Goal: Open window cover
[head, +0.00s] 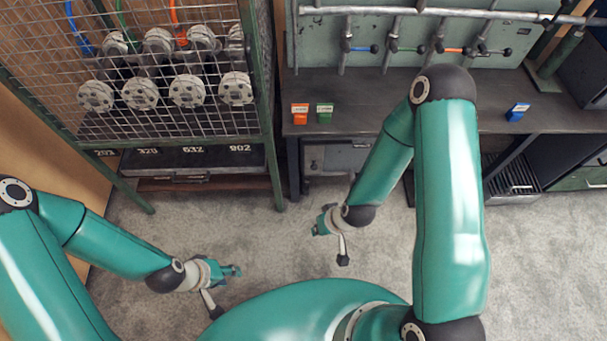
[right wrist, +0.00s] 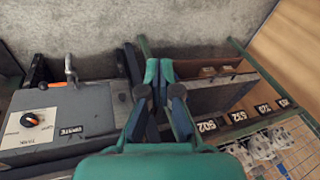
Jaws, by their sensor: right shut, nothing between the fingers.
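I cannot make out a window cover with certainty in either view. My right gripper (head: 325,221) hangs over the grey floor in front of the bench, to the right of the cage rack. In the right wrist view its two teal fingertips (right wrist: 159,72) are together with nothing between them. They point past the dark drawer shelf, seen with number labels such as 632. My left gripper (head: 230,271) is low over the floor at the lower left, apart from everything. Its fingers are too small to tell whether they are open.
A mesh cage rack (head: 180,70) holds several flanged pipe ends above a numbered shelf (head: 192,157). A dark bench (head: 410,100) carries orange, green and blue tags. A grey panel with levers (head: 430,35) stands behind it. A grey box with a black knob (right wrist: 30,119) shows in the wrist view.

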